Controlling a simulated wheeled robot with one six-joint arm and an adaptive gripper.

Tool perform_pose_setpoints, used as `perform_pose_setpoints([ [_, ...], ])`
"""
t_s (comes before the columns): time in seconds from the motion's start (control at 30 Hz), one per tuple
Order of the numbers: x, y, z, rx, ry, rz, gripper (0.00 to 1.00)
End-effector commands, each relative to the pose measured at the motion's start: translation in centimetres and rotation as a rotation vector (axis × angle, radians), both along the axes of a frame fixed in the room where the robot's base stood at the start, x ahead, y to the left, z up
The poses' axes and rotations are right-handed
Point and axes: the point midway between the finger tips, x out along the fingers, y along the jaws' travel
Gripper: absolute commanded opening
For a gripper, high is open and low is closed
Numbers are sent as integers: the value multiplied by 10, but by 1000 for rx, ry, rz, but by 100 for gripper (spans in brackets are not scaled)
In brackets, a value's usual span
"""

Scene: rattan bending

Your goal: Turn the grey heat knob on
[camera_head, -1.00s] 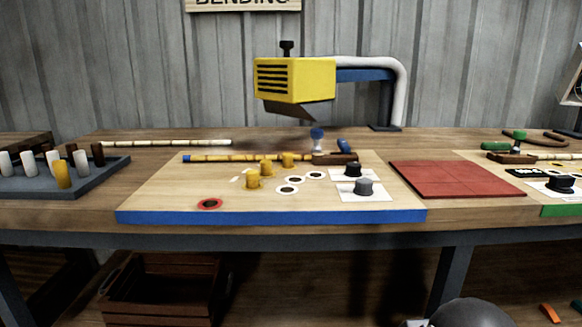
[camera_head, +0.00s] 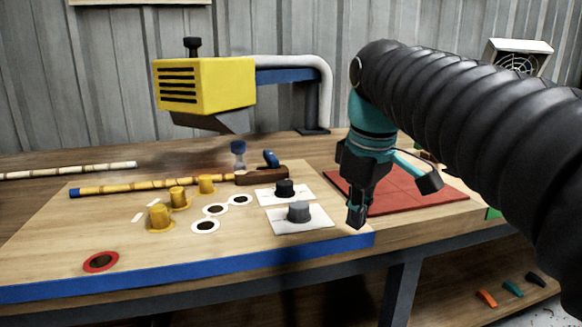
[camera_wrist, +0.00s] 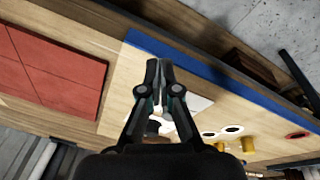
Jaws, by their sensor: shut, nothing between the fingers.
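The grey heat knob (camera_head: 298,213) stands on a white plate (camera_head: 311,226) near the front right of the blue-edged board (camera_head: 190,262). A black knob (camera_head: 285,188) on a second white plate stands just behind it. My gripper (camera_head: 355,220) points down to the right of the grey knob, apart from it, with its fingers closed and empty. In the wrist view, the closed fingertips (camera_wrist: 159,68) are over bare wood, and part of a white plate (camera_wrist: 198,103) shows beside them. The fingers hide much of the knob area there, so I cannot tell the knobs apart.
A red mat (camera_head: 440,194) lies right of the board. Yellow pegs (camera_head: 160,218) and ringed holes stand left of the knobs. A rattan pole (camera_head: 130,184) lies behind, its end at a brown block (camera_head: 262,176). The yellow heater head (camera_head: 205,84) hangs above the back.

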Motion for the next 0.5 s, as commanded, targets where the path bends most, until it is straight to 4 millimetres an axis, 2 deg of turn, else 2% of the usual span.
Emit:
perform_pose_setpoints([
  [0.03,15,8,11,-14,23,65,0],
  [0.2,47,31,41,-52,101,290,0],
  [0.33,62,46,54,-69,145,423,0],
  [0.5,71,56,63,-80,177,523,0],
])
